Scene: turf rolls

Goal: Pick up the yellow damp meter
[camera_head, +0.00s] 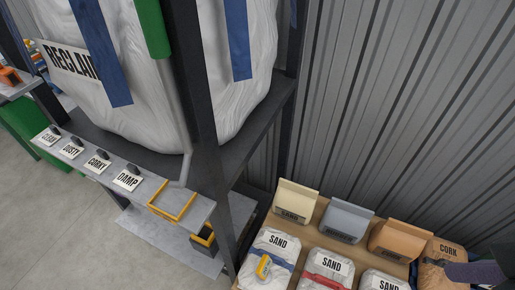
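A small yellow device (264,267), which looks like the damp meter, lies on the front left white sand bag (271,250), across its blue band. It is small in the picture and its face cannot be read. Nothing is touching it from above.
Sand bags and a cork bag (444,250) sit on a wooden surface, with cream, grey and orange packets (401,240) behind. Left is a dark metal frame (197,90) with a large reclaim sack (140,60). A labelled shelf (108,181) bears a yellow-rimmed tray (172,217). Corrugated wall behind.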

